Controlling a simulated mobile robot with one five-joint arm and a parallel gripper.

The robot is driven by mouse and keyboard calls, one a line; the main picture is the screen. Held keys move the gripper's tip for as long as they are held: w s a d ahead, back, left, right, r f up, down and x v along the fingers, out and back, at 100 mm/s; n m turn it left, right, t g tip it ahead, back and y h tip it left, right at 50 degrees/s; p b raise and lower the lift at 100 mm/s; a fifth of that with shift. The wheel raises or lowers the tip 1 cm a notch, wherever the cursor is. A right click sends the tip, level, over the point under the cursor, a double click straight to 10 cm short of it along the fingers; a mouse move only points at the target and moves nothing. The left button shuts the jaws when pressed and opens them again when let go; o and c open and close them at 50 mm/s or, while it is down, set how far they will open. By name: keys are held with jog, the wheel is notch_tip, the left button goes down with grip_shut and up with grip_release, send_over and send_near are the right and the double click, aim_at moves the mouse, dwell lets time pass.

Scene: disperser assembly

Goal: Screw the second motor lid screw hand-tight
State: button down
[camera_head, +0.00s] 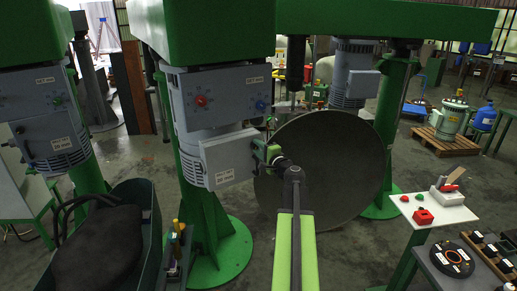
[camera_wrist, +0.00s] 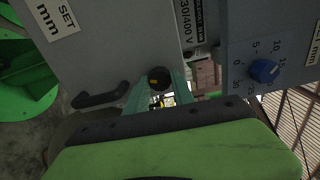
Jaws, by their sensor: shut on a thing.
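The grey motor lid (camera_head: 228,157) with a white label sits on the front of the middle machine. It fills the upper left of the wrist view (camera_wrist: 115,40), with a black handle (camera_wrist: 102,95) at its lower edge. A black knob-like screw (camera_wrist: 159,76) with a yellow mark is at the lid's lower right edge. My gripper (camera_head: 267,153) is at the lid's right edge in the head view. In the wrist view its two green fingers (camera_wrist: 158,88) are shut on the screw, one on each side. The screw's thread is hidden, and I cannot tell how deep it sits.
A control panel with a blue knob (camera_wrist: 264,71) is close on the right. A large dark disc (camera_head: 335,170) stands behind my arm. A white side table (camera_head: 440,212) with red parts is at the right. A dark green bin (camera_head: 150,205) stands at the lower left.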

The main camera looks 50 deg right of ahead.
jog(key=m, duration=0.7)
dwell(0.6)
jog(key=c, duration=1.1)
grip_release()
jog(key=shift+s, duration=0.1)
